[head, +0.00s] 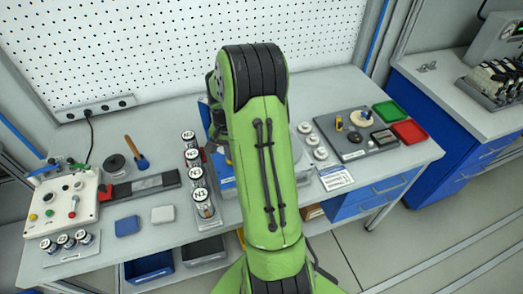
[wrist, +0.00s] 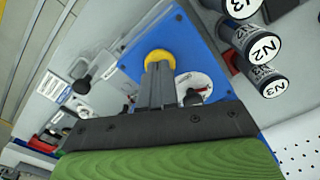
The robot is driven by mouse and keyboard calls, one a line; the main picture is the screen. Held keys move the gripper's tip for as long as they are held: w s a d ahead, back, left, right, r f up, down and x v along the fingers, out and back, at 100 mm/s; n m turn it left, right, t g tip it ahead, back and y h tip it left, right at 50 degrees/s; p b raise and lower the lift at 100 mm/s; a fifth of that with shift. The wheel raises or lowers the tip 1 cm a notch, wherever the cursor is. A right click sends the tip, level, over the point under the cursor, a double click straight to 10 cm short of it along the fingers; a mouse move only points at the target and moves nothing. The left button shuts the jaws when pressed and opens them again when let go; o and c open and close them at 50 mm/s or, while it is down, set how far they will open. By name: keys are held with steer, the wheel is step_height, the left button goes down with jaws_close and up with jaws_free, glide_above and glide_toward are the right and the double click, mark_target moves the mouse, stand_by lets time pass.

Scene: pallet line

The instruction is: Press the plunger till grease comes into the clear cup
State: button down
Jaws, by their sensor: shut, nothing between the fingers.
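A round yellow cap (wrist: 160,58), which looks like the plunger's top, sits over a blue plate (wrist: 132,50) in the wrist view. My gripper (wrist: 157,70) is shut, with its two dark fingers together and their tips at or just over the yellow cap; I cannot tell if they touch. A round white dial (wrist: 190,80) with a black knob lies beside the fingers on the same plate. I cannot make out the clear cup or any grease. In the head view my green arm hides the gripper and most of the blue station.
Labelled canisters (head: 197,178) stand in a row just left of my arm, also close by in the wrist view (wrist: 262,48). A control box (head: 62,203) is at the far left. A grey tray (head: 350,152), green bin (head: 389,111) and red bin (head: 409,132) are at right.

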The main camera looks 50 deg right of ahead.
steer(key=shift+r, duration=0.1)
step_height(320, 180, up, 7)
steer(key=p, duration=0.5)
stand_by(1.0)
